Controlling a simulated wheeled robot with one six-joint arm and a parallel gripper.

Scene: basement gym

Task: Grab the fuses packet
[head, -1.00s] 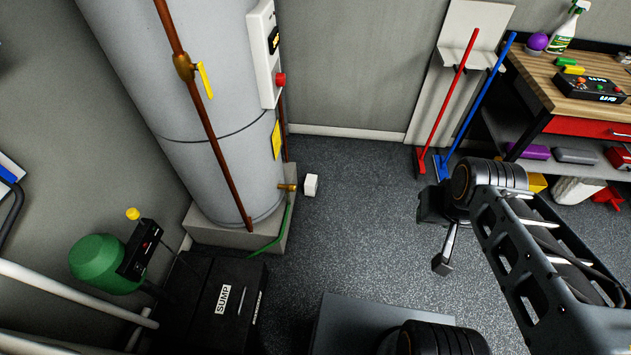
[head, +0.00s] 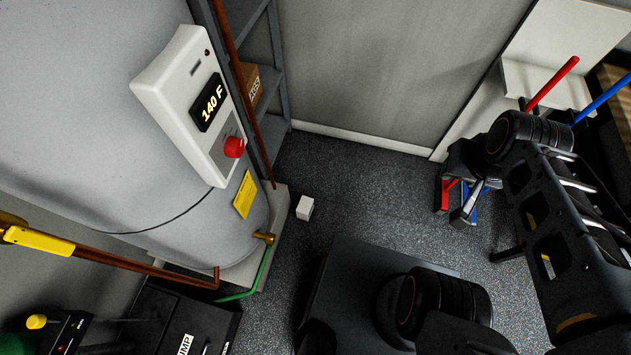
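I cannot pick out a packet that is clearly marked as fuses. A brown cardboard box (head: 253,86) with a white label sits on a grey shelf rack behind the tank; its print is too small to read surely. A small plain white block (head: 305,208) lies on the floor beside the tank base. My gripper (head: 466,212) hangs at the right over the floor, well apart from both. It is seen from behind and above, so its finger opening is unclear and nothing shows held in it.
A water heater (head: 150,130) with a control box (head: 190,100) fills the left. The black sump lid (head: 180,320) and a green hose (head: 262,275) are low left. A red broom handle (head: 550,85) leans at the right. Floor (head: 370,185) between is clear.

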